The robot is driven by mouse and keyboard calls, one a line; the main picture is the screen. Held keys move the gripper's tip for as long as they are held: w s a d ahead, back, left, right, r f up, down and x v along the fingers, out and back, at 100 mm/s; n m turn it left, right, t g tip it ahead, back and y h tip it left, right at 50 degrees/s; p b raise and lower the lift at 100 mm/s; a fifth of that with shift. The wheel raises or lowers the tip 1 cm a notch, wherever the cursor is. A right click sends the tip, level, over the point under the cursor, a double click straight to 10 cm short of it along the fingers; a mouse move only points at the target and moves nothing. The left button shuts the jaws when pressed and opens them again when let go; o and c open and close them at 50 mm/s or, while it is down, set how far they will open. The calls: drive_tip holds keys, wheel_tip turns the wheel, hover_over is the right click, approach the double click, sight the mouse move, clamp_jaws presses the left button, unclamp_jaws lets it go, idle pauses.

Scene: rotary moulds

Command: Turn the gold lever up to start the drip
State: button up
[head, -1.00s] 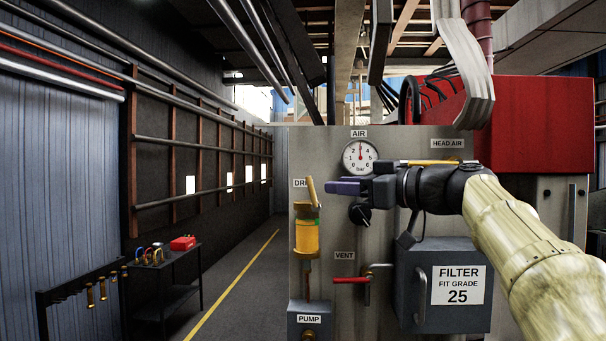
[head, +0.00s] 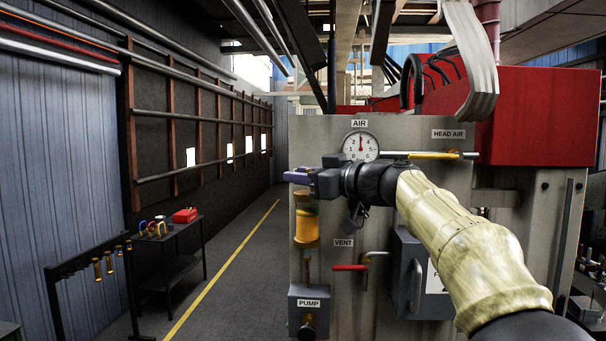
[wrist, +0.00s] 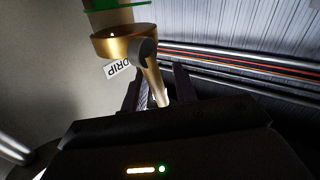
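The gold lever (wrist: 157,88) shows in the wrist view, running from a gold collar (wrist: 122,42) down between my two fingers. In the head view the lever is mostly hidden behind my gripper (head: 298,175), whose fingers lie across it at the panel's left edge. The amber drip cup (head: 306,226) stands upright just below the gripper. My gripper appears open around the lever, with a gap at its right side in the wrist view. Contact on the other side is unclear. The DRIP label (wrist: 117,69) shows beside the lever in the wrist view.
The AIR gauge (head: 360,146) and the red vent handle (head: 350,267) are on the panel near my arm. The pump box (head: 309,302) is below the cup. A dark side table (head: 170,240) stands at left. The aisle between is clear.

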clamp_jaws()
drive_tip(key=shift+d+f+b, duration=0.15)
drive_tip(key=shift+b, duration=1.05)
drive_tip(key=m+t+y+b, duration=0.1)
drive_tip(key=b, duration=0.3)
drive_tip(key=shift+d+y+b, duration=0.3)
drive_tip(key=shift+d+b, duration=0.05)
drive_tip(key=shift+b, duration=0.05)
drive_tip(key=shift+d+r+m+t+b, duration=0.15)
drive_tip(key=shift+r+m+t+b, duration=0.15)
drive_tip(key=shift+b, duration=0.35)
drive_tip(key=shift+r, duration=0.15)
drive_tip(key=shift+o, duration=1)
unclamp_jaws()
